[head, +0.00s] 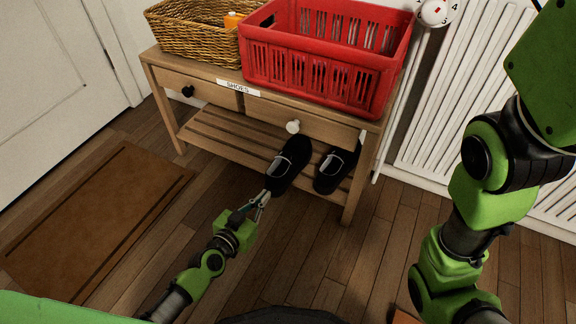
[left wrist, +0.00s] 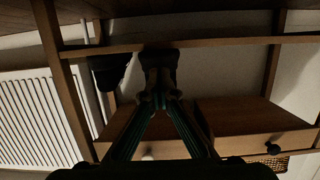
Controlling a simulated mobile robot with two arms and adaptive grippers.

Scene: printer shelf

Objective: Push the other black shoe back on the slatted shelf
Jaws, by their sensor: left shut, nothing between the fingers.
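Two black shoes are at the right part of the slatted shelf (head: 225,134), under the drawers. The left black shoe (head: 289,164) sticks out past the shelf's front edge, farther than the right black shoe (head: 335,171). My left gripper (head: 264,196) is shut and empty, at the near end of the left shoe; I cannot tell if they touch. In the left wrist view, which looks upside down, the shut fingertips (left wrist: 160,98) are in front of one dark shoe (left wrist: 160,62), with the other shoe (left wrist: 110,70) to the left. My right gripper is out of view.
The wooden bench has two drawers with a black knob (head: 188,91) and a white knob (head: 293,126). A red crate (head: 310,62) and a wicker basket (head: 190,35) stand on top. A white radiator (head: 455,110) is at right, a brown mat (head: 95,215) at left.

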